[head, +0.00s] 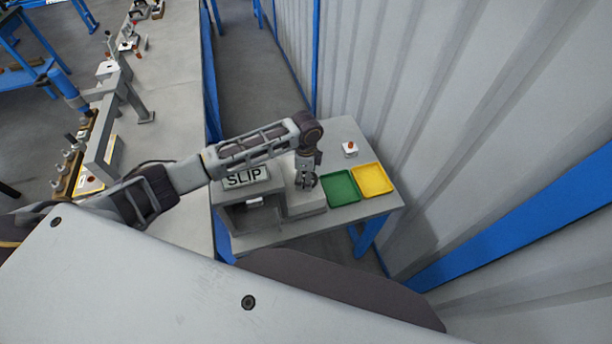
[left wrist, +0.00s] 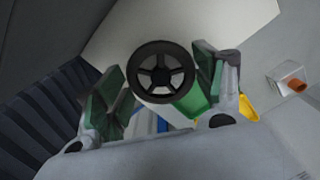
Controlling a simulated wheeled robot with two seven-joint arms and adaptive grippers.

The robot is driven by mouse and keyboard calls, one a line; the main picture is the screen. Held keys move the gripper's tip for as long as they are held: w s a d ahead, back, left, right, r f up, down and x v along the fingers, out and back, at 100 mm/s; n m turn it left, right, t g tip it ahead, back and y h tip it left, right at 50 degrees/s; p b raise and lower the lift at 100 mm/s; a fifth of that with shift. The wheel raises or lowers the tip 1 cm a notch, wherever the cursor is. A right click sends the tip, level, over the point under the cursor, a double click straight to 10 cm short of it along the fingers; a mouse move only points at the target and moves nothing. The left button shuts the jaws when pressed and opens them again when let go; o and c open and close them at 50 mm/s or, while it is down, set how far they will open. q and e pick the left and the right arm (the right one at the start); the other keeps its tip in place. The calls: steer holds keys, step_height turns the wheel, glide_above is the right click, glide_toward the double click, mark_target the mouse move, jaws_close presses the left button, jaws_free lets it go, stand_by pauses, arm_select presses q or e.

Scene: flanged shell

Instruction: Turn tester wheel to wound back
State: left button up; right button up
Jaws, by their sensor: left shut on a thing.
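The tester (head: 305,208) is a grey box unit on the small table, with a sign reading SLIP (head: 243,177) at its left part. The tester wheel (left wrist: 160,72) is dark and spoked and sits between the green-padded fingers in the left wrist view. My left gripper (head: 306,183) reaches down over the tester's right part and is shut on the wheel; it also shows in the left wrist view (left wrist: 162,80). In the head view the gripper mostly hides the wheel. How far the wheel is turned cannot be told. My right gripper is not in view.
A green tray (head: 341,189) and a yellow tray (head: 372,180) lie right of the tester. A white box with an orange-red button (head: 349,149) stands behind them. A corrugated wall (head: 450,120) rises at the right. A long bench (head: 170,90) with fixtures runs along the left.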

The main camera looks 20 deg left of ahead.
arm_select(q)
steer(key=m, duration=0.4)
steer(key=shift+w+r+m, duration=0.1)
steer(key=shift+w+m, duration=0.05)
steer(key=shift+m, duration=2.55)
steer(key=o, duration=1)
steer(key=shift+r, duration=5.95)
steer(key=shift+f, duration=0.1)
